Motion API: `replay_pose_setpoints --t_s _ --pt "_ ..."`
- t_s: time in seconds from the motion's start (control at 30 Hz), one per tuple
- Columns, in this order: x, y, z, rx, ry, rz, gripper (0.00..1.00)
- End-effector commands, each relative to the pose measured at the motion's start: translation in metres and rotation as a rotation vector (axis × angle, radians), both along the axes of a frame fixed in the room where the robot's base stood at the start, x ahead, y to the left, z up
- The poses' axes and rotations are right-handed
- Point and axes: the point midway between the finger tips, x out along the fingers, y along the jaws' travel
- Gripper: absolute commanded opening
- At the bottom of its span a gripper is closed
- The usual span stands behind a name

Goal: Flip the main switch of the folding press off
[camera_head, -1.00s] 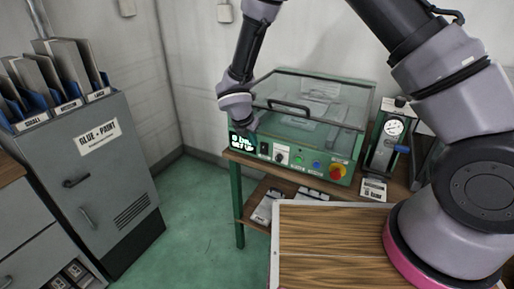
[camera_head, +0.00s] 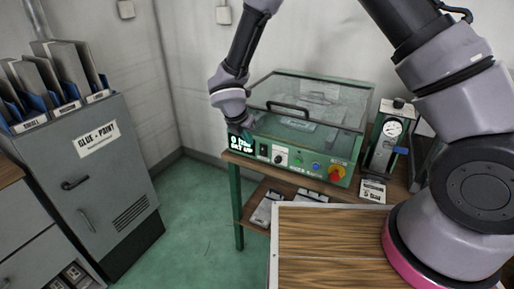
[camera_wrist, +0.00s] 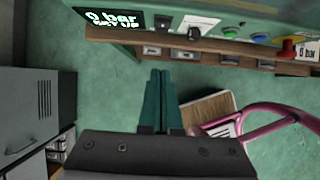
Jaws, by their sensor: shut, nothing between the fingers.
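The folding press (camera_head: 300,120) is a green machine with a clear lid, standing on a bench at the back. Its front panel has a lit display (camera_head: 242,142), a small black switch (camera_head: 264,149), a dial (camera_head: 280,157), green and blue buttons, and a red knob on yellow (camera_head: 337,172). No label shows which is the main switch. The wrist view shows the black switch (camera_wrist: 163,21) beyond the fingertips, beside the display (camera_wrist: 108,22). My gripper (camera_wrist: 160,74) is shut and empty, apart from the panel. In the head view my wrist is at the press's left end; the fingers are hard to make out.
A bench shelf below the press holds grey items. A gauge unit (camera_head: 391,135) stands right of the press. A grey glue and paint cabinet (camera_head: 95,185) stands at left. A wooden-topped surface (camera_head: 330,245) is in front. Green floor is free between cabinet and bench.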

Motion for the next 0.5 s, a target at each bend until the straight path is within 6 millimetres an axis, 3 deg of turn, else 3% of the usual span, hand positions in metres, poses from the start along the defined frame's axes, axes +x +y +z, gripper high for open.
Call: replay_pose_setpoints --t_s 0.27,0.5 --pt "0.003 -0.002 -0.007 -0.002 0.001 -0.001 0.00" --pt "0.020 -0.010 -0.045 -0.003 0.003 -0.001 0.00"
